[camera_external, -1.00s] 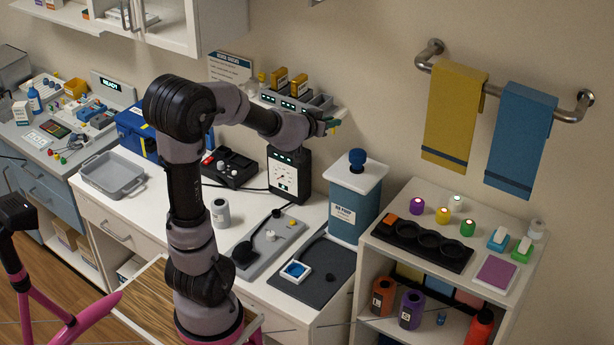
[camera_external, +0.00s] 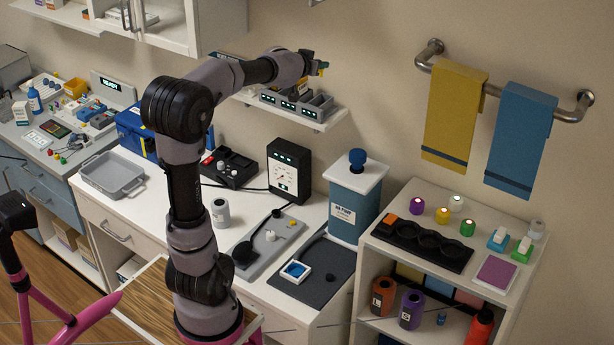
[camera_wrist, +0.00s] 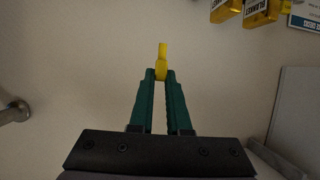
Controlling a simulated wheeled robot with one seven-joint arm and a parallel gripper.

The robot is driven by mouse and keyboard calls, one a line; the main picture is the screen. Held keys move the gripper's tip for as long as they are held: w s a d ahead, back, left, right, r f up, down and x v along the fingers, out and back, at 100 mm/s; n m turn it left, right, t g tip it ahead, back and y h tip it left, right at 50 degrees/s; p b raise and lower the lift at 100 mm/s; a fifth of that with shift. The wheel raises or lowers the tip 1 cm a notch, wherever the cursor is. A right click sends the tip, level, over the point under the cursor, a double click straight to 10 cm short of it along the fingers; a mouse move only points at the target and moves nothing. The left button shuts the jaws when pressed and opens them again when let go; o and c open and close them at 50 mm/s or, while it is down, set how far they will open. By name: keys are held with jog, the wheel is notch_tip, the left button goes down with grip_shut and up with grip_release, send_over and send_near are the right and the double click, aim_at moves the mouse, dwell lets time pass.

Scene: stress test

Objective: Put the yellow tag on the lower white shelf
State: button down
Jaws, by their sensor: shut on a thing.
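A small yellow piece (camera_wrist: 161,62), which looks like the yellow tag, is pinched between the green fingertips of my gripper (camera_wrist: 161,74) in the wrist view. Part of it sticks out beyond the tips. In the external view my gripper (camera_external: 323,68) is raised in front of the wall, above the right part of the white wall shelf (camera_external: 336,118); the tag is only a tiny yellow spot there. The white shelf unit (camera_external: 407,195) at the right has a lower shelf board (camera_external: 452,328) inside. I cannot tell which of these white shelves is the named one.
A grey charger rack (camera_external: 318,105) stands on the wall shelf. Two yellow labelled blocks (camera_wrist: 224,10) show in the wrist view. The blue container (camera_external: 352,210) stands below right, and towels (camera_external: 455,115) hang on a rail. Bottles (camera_external: 411,310) crowd the unit's lower shelf.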

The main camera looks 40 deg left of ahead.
jog(key=w+a+n+y, duration=0.2)
jog(key=w+a, duration=0.1)
jog(key=a, duration=1)
jog(key=w+a+n+y, duration=0.2)
jog(key=w+a, duration=0.1)
jog(key=a, duration=0.9)
jog(key=shift+m+g+h, duration=0.3)
jog(key=shift+g, duration=0.1)
notch_tip(320, 180, down, 11)
jog(key=shift+s+d+f, duration=0.1)
jog(key=shift+d+f, duration=0.05)
jog(key=shift+f, duration=2.15)
jog(key=shift+f, duration=0.1)
jog(key=c, duration=1.2)
grip_release()
jog(key=shift+o, duration=0.2)
